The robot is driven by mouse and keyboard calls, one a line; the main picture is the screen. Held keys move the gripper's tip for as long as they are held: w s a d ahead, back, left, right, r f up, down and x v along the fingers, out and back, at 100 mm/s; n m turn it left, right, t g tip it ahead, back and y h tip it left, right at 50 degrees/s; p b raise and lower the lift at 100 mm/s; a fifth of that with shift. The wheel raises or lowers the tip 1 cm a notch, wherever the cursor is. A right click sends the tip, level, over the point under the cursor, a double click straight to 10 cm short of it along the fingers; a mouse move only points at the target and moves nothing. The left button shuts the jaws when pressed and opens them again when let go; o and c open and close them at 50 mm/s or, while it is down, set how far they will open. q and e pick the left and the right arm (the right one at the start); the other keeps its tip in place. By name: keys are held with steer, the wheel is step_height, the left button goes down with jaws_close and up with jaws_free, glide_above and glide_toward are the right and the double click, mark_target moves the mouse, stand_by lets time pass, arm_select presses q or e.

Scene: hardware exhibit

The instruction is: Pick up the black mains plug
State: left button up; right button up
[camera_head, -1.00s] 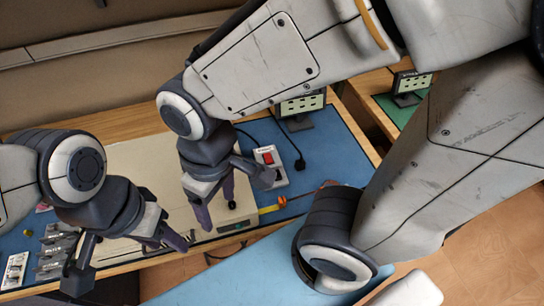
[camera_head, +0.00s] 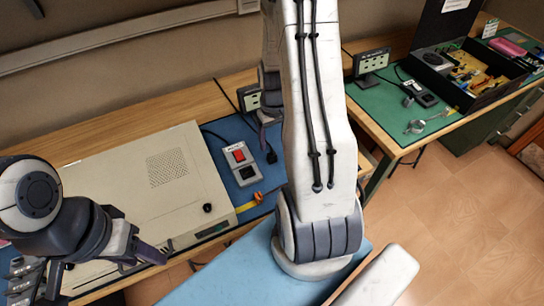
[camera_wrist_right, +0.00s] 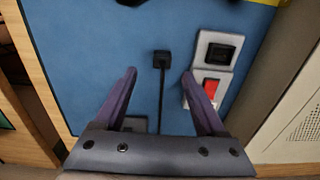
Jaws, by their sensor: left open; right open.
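The black mains plug (camera_head: 271,157) lies on the blue mat at the end of its black cable, just left of my right arm in the head view. In the right wrist view the plug (camera_wrist_right: 161,57) is near the middle, with its cable running down between the fingers. My right gripper (camera_wrist_right: 159,73) is open and empty, its fingers either side of the plug and cable in the picture; contact cannot be told. My left gripper (camera_head: 140,257) is open and empty over the front edge of the beige case.
A grey socket block (camera_head: 239,166) with a red switch and black socket sits close left of the plug. The beige case (camera_head: 110,180) stands further left. A small display (camera_head: 248,98) stands behind.

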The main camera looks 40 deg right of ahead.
mark_target(272, 154)
steer(key=shift+w+a+f+p, duration=0.1)
steer(key=shift+f+p, duration=0.25)
steer(key=shift+f, duration=1.6)
steer(key=shift+a+f+p, duration=0.1)
steer(key=shift+f+p, duration=0.2)
steer(key=shift+f, duration=1.6)
steer(key=c, duration=1.1)
